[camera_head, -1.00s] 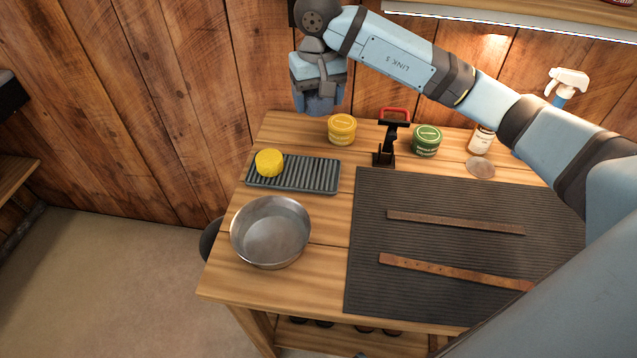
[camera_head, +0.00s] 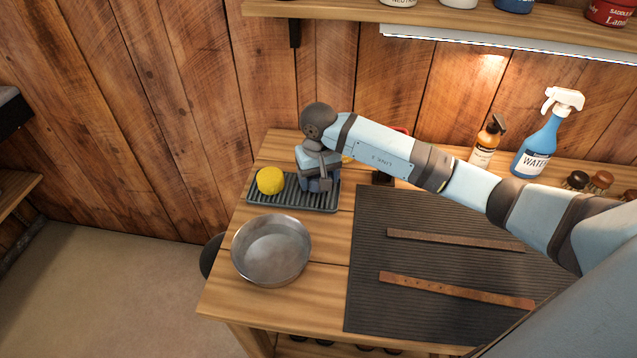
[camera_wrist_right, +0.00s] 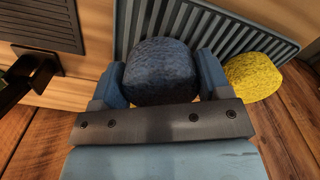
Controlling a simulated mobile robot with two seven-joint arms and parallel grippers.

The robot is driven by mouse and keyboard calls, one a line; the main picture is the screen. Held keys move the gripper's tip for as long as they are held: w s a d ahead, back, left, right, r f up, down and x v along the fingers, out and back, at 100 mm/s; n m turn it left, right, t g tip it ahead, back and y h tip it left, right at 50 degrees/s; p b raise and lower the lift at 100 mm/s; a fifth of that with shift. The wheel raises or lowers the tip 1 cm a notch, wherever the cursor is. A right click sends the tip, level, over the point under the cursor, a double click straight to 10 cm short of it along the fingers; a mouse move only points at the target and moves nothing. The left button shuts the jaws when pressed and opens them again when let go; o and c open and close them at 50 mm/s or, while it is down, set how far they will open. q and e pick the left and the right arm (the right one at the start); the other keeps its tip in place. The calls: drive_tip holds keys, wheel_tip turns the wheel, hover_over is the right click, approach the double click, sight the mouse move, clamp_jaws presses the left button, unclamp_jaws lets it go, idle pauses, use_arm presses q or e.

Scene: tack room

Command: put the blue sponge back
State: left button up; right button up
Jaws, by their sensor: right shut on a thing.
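The blue sponge (camera_wrist_right: 160,72) is dark and rounded, seen between the two fingers of my right gripper (camera_wrist_right: 160,80) in the right wrist view. The gripper is shut on it. In the head view the right gripper (camera_head: 319,184) is low over the right part of the grey ribbed tray (camera_head: 296,199), and the sponge is hidden there by the gripper. I cannot tell whether the sponge touches the tray, which also shows in the wrist view (camera_wrist_right: 222,27). A yellow sponge (camera_head: 270,181) sits on the tray's left end, apart from the gripper. My left gripper is not in view.
A metal bowl (camera_head: 271,251) stands in front of the tray. A dark ribbed mat (camera_head: 430,262) with two leather straps lies to the right. A blue spray bottle (camera_head: 539,146) and an amber bottle (camera_head: 486,142) stand at the back. A shelf (camera_head: 340,12) hangs above.

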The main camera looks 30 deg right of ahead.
wheel_tip(320, 180, down, 3)
drive_tip(key=shift+r, duration=0.2)
drive_tip(key=shift+f, duration=0.15)
drive_tip(key=o, duration=1)
